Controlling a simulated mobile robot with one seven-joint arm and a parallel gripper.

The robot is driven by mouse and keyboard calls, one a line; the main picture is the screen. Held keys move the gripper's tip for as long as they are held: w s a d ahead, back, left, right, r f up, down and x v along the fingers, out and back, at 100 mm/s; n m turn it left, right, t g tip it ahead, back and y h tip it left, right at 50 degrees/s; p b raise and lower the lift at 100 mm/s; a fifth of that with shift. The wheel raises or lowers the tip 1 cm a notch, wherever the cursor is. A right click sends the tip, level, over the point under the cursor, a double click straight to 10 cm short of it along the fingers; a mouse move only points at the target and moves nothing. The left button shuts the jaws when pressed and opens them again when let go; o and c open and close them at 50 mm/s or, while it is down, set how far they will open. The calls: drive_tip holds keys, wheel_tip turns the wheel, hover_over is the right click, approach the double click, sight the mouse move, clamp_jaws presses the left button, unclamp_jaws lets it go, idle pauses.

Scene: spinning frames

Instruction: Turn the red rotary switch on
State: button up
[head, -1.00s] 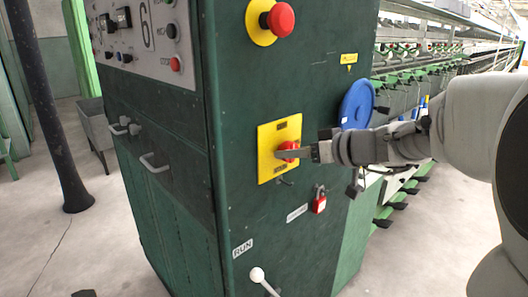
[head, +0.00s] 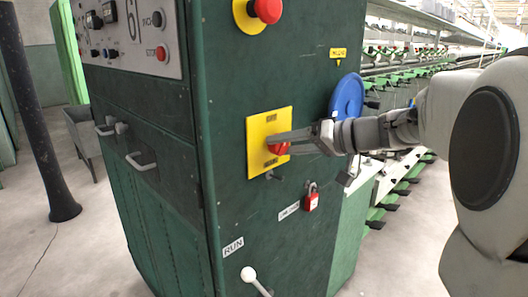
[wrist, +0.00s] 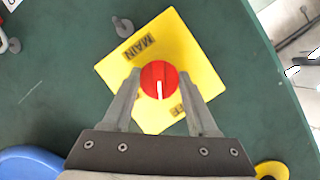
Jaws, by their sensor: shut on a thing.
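The red rotary switch (head: 279,149) sits on a yellow plate (head: 256,166) on the side of the green cabinet. In the wrist view its round red knob (wrist: 158,80) shows a white mark pointing down the picture, toward my gripper's palm. The yellow plate (wrist: 186,50) appears tilted there, with a label reading "MAIN" at its upper left and another partly hidden by a finger. My gripper (head: 274,142) reaches in from the right, and its two fingers are shut on the knob, one on each side.
A red push button (head: 267,9) on a yellow ring is above the plate. A blue disc (head: 347,97) is to the right, near my wrist.

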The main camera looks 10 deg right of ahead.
drive_tip(key=m+y+b, duration=0.1)
drive_tip(key=m+y, duration=0.1)
drive_tip(key=m, duration=0.2)
drive_tip(key=shift+w+d+g, duration=0.1)
drive_tip(key=shift+g, duration=0.2)
drive_tip(key=m+y, duration=0.1)
drive_tip(key=m, duration=0.1)
drive_tip(key=m+y, duration=0.1)
drive_tip(key=m, duration=0.2)
drive_tip(key=shift+f+y, duration=0.1)
drive_tip(key=shift+y, duration=0.2)
drive_tip(key=shift+m, duration=0.3)
drive_tip(key=o, duration=1.4)
drive_tip(key=v, duration=0.5)
drive_tip(key=p+v, duration=0.1)
drive_tip(key=v, duration=0.5)
drive_tip(key=p+v, duration=0.1)
drive_tip(key=v, duration=0.5)
drive_tip(key=shift+s+d+f, duration=0.15)
drive_tip(key=shift+s+f, duration=0.1)
drive_tip(key=shift+f, duration=0.1)
